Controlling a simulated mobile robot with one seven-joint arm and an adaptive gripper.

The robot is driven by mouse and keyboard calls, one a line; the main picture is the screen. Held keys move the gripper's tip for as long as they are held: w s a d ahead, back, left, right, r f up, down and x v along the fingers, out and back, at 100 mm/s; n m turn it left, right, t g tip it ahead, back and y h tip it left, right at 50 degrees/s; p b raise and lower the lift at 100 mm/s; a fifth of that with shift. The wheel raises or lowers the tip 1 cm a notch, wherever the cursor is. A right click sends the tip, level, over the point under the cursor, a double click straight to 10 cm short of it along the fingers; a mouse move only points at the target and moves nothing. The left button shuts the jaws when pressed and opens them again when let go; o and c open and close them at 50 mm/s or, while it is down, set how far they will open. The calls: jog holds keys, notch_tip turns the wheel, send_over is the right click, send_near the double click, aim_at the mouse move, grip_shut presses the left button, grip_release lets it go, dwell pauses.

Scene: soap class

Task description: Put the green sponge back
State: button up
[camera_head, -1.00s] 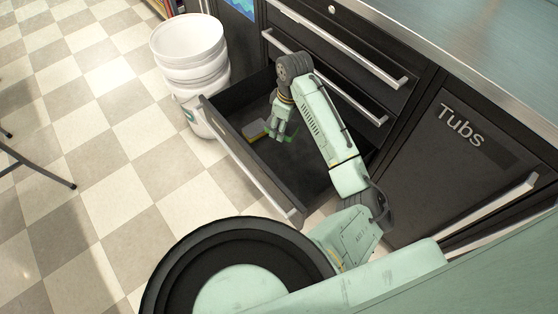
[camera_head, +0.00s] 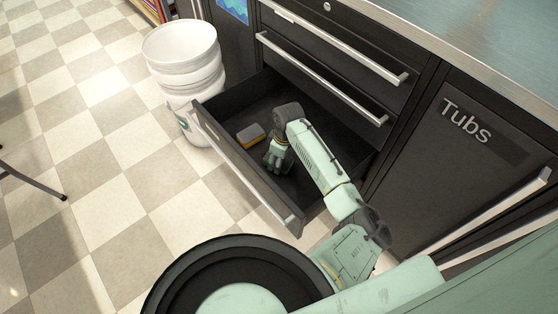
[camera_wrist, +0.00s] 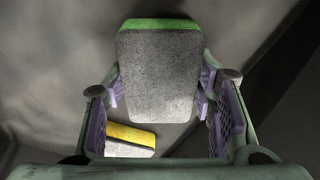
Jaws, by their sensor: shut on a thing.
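The green sponge (camera_wrist: 160,75) is between the fingers of my gripper (camera_wrist: 160,108) in the wrist view. Its wide grey face is toward the camera and a green strip shows along its far edge. My gripper is shut on it. In the head view, my gripper (camera_head: 274,160) is inside the open dark drawer (camera_head: 250,180), low near its front wall; the green sponge is mostly hidden there behind the fingers. I cannot tell whether the sponge touches the drawer floor.
A yellow and grey sponge (camera_head: 251,135) lies in the drawer to the left of my gripper; it also shows in the wrist view (camera_wrist: 130,138). White buckets (camera_head: 186,65) stand left of the drawer. Closed drawers are above. The drawer's back left is clear.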

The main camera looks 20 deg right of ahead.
jog(key=shift+f, duration=0.55)
jog(key=shift+f, duration=0.15)
jog(key=o, duration=1.2)
jog(key=r, duration=0.8)
jog(key=s+d+r+b, duration=0.1)
jog(key=r, duration=0.3)
jog(key=shift+r, duration=0.15)
